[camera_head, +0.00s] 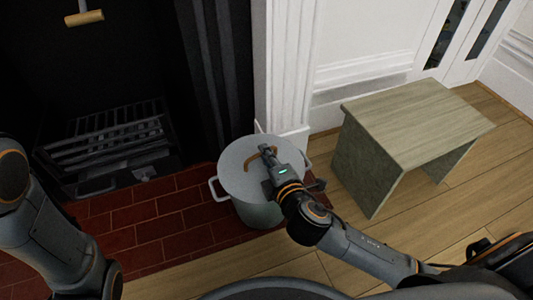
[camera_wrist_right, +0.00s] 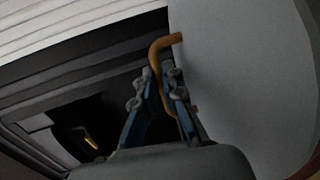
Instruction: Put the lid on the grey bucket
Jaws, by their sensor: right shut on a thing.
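The grey bucket (camera_head: 260,214) stands on the red brick hearth, with a pale side handle showing at its left. The round grey lid (camera_head: 235,158) covers the bucket's mouth in the head view; I cannot tell whether it is fully seated. My right gripper (camera_head: 266,152) is shut on the lid's brown arched handle (camera_head: 249,162). In the right wrist view, the fingers (camera_wrist_right: 162,78) close around the handle (camera_wrist_right: 154,56), beside the flat lid surface (camera_wrist_right: 245,75). My left arm enters at the left, but its gripper is out of the frame.
A wooden bench (camera_head: 415,110) stands to the right of the bucket. A dark fireplace with a metal grate (camera_head: 105,140) lies behind and left. A white pillar (camera_head: 285,70) rises just behind the bucket. Brick hearth (camera_head: 150,220) is clear in front and left.

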